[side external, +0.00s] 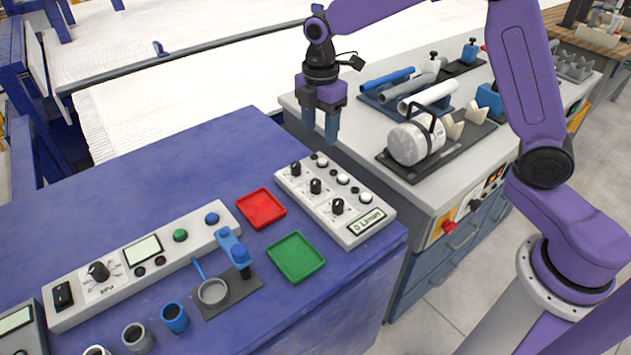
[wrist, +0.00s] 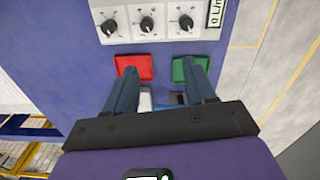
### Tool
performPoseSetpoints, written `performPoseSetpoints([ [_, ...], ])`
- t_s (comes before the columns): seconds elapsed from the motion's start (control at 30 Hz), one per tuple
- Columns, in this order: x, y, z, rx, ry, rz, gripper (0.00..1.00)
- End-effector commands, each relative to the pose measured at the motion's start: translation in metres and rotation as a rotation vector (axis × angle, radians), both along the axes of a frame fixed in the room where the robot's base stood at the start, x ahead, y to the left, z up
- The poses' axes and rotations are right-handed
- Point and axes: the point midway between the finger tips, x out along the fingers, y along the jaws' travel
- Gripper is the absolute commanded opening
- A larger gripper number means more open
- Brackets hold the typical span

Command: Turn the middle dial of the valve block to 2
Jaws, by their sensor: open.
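The valve block (side external: 350,233) is a light grey box with three black dials and several white buttons on the blue bench. Its middle dial (side external: 315,186) also shows near the top of the wrist view (wrist: 147,25), between the other two dials. Its setting is too small to read. A display reading "0 L/min" (side external: 367,221) sits at the block's near end. My gripper (side external: 320,128) hangs above the bench's far edge, fingers down, apart from the block. In the wrist view its two blue fingers (wrist: 160,72) are apart with nothing held between them.
A red tray (side external: 261,209) and a green tray (side external: 295,257) lie beside the block. Pipes (side external: 427,97) and a white canister (side external: 408,143) occupy the grey bench behind.

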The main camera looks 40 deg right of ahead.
Motion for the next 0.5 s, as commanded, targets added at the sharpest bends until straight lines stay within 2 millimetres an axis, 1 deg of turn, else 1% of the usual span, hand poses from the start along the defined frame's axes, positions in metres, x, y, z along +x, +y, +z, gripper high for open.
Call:
performPoseSetpoints([
  [0.03,0.01,-0.003,-0.004,-0.001,0.002,0.015,0.55],
  [0.1,0.02,-0.006,-0.007,-0.001,0.002,0.036,0.55],
  [0.2,0.027,-0.009,-0.01,-0.001,0.002,0.055,0.55],
  [0.37,0.029,-0.01,-0.02,-0.002,0.004,0.06,0.55],
  [0.5,0.027,-0.011,-0.04,-0.003,0.008,0.059,0.55],
])
